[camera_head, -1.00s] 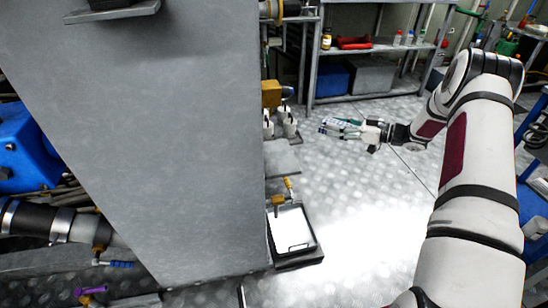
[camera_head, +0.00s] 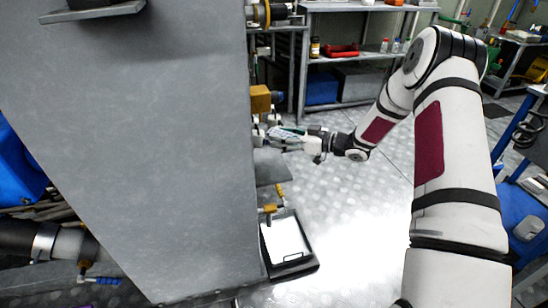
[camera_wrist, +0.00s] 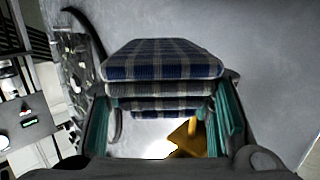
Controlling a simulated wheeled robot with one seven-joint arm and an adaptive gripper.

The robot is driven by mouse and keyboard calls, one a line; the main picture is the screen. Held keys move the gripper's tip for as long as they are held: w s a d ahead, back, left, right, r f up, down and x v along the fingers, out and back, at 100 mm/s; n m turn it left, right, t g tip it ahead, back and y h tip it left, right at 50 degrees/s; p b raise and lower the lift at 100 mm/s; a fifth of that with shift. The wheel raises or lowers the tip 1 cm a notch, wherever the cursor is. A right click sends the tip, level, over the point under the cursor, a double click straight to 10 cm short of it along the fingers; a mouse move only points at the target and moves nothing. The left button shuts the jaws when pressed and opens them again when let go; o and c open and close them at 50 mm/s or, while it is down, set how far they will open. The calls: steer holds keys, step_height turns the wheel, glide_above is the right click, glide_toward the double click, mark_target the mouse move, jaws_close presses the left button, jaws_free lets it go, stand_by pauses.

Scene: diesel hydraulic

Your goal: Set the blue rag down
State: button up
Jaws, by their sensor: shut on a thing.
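The blue rag (camera_wrist: 165,62) is a folded blue, grey and white checked cloth. It fills the middle of the wrist view, in several layers. My gripper (camera_wrist: 160,112), with teal finger pads on both sides, is shut on it. In the head view my gripper (camera_head: 292,139) holds it above the floor, close to the right edge of the big grey panel. The rag is small there and hard to make out between the fingers.
The tall grey panel (camera_head: 160,140) fills the left. A dark tray (camera_head: 300,268) with a white sheet lies low at its right side. A brass-coloured block (camera_head: 260,99) is just behind my gripper. A metal shelf (camera_head: 370,57) stands at the back.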

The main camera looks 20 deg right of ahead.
mark_target(274, 162)
steer(key=shift+a, duration=1.05)
step_height(274, 162, down, 2)
steer(key=shift+a+f+b, duration=0.1)
steer(key=shift+a+b, duration=0.05)
steer(key=shift+b, duration=0.4)
step_height(274, 162, down, 4)
steer(key=shift+f+b, duration=0.25)
steer(key=shift+b, duration=0.7)
steer(key=shift+a+f, duration=0.2)
steer(key=shift+f, duration=0.05)
steer(key=o, duration=1.2)
steer(key=shift+c, duration=0.2)
steer(key=shift+r, duration=0.1)
